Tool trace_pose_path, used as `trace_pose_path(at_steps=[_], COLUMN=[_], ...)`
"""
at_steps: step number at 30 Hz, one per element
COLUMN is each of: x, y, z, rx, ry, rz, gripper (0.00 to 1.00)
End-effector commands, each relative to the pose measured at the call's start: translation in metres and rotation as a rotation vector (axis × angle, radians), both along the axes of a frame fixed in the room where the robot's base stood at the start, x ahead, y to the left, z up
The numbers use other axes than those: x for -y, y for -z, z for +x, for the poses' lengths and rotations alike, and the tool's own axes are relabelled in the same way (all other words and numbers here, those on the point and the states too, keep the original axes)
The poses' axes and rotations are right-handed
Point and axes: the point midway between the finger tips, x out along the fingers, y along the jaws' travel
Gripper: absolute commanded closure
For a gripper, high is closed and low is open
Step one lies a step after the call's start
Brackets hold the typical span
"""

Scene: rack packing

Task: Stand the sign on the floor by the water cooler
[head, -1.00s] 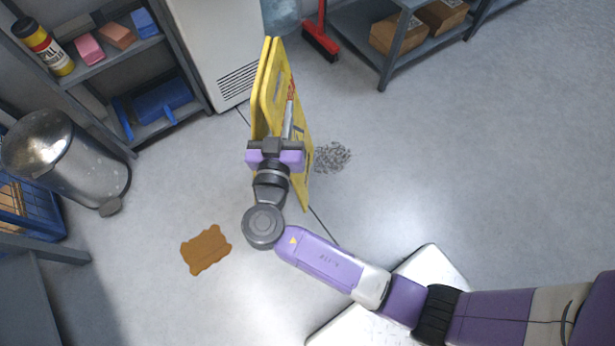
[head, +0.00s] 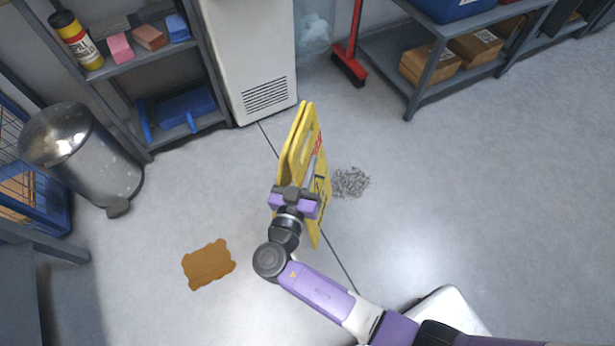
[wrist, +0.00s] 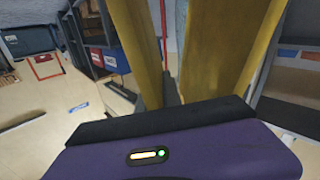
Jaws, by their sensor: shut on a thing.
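The yellow folding sign (head: 314,160) is in the middle of the head view, upright, with its two panels a little apart. My gripper (head: 297,192) is shut on the sign at its near edge. In the wrist view the sign's yellow panels (wrist: 215,50) rise close in front of my gripper (wrist: 180,108). Whether the sign's lower edge touches the floor cannot be told. The white water cooler (head: 248,60) stands beyond the sign against the wall, its vent low on the front. A clear bottle (head: 313,35) shows partly beside it.
A brown spill (head: 208,264) lies on the floor at left, and a grey debris patch (head: 351,182) right of the sign. A steel bin (head: 85,155), a shelf (head: 175,128), a red broom (head: 350,65) and a rack (head: 420,95) stand around. The floor at right is clear.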

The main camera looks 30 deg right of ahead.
Motion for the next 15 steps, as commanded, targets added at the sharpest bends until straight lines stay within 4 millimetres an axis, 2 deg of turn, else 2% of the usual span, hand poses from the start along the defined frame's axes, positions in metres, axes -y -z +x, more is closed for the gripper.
trace_pose_path(at_steps=[5,12,15], x=[0.0,-0.001,-0.001], y=[0.009,0.041,0.047], z=[0.001,0.002,0.002], rx=[0.005,0.005,0.005], ry=[-0.001,-0.002,-0.002], rz=[-0.001,-0.001,-0.001], gripper=[1.0,1.0,1.0])
